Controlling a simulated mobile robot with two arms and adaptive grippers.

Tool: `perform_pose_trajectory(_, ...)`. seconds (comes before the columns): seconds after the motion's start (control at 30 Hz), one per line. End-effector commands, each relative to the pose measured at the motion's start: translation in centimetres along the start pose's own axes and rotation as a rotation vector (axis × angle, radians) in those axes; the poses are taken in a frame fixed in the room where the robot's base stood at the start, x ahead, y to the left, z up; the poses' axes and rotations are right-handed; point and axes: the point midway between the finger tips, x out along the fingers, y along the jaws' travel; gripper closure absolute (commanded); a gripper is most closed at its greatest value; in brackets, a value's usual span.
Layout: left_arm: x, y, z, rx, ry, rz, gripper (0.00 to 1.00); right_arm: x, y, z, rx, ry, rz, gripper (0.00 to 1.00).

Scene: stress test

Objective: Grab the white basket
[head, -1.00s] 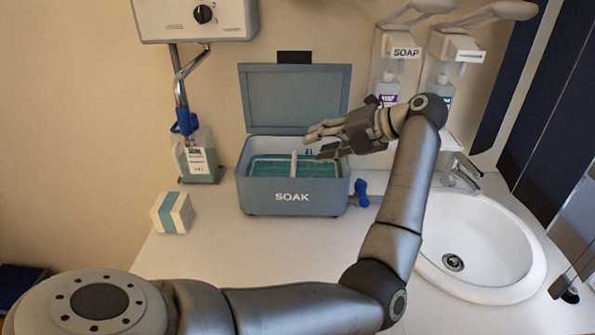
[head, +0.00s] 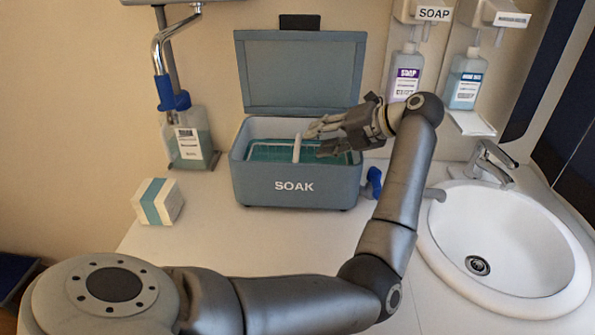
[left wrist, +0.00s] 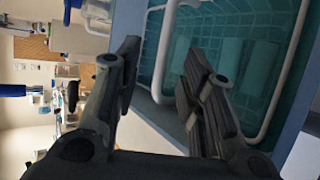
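The white basket sits inside the blue-grey SOAK box (head: 295,185), in teal liquid. In the head view its upright white handle (head: 297,148) shows at the middle of the box. In the left wrist view its white wire rim (left wrist: 297,60) and handle (left wrist: 165,45) show close up, with teal liquid around them. My left gripper (head: 321,140) is above the right half of the box, just right of the handle. In the left wrist view its fingers (left wrist: 163,62) are apart, with the handle showing beyond the gap. I cannot tell whether they touch it. My right gripper is not in view.
The box lid (head: 302,75) stands open behind. A white and teal carton (head: 158,201) is left of the box, and a bottle (head: 190,137) behind it. A sink (head: 505,245) and tap (head: 488,165) are right. Soap bottles (head: 405,75) hang behind. The counter in front is bare.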

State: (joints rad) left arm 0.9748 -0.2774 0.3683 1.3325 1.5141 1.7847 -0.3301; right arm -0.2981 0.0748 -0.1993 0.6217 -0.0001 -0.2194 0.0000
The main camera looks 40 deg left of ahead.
Motion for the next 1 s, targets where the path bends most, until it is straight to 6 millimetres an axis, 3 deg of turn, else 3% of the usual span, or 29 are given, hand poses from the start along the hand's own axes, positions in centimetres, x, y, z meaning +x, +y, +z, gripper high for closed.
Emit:
perform_pose_trajectory(0.1,2.1,0.1,0.0,0.0,0.004,0.002,0.63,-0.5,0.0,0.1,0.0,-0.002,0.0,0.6)
perform_pose_trajectory(0.6,8.0,-0.5,0.2,0.001,0.001,0.001,0.63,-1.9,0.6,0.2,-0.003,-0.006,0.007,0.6)
perform_pose_trajectory(0.87,8.3,-0.6,0.2,0.0,0.0,0.0,0.63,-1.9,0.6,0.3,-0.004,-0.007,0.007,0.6)
perform_pose_trajectory(1.0,8.3,-0.6,0.2,0.0,0.0,0.0,0.8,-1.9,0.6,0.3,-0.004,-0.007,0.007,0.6)
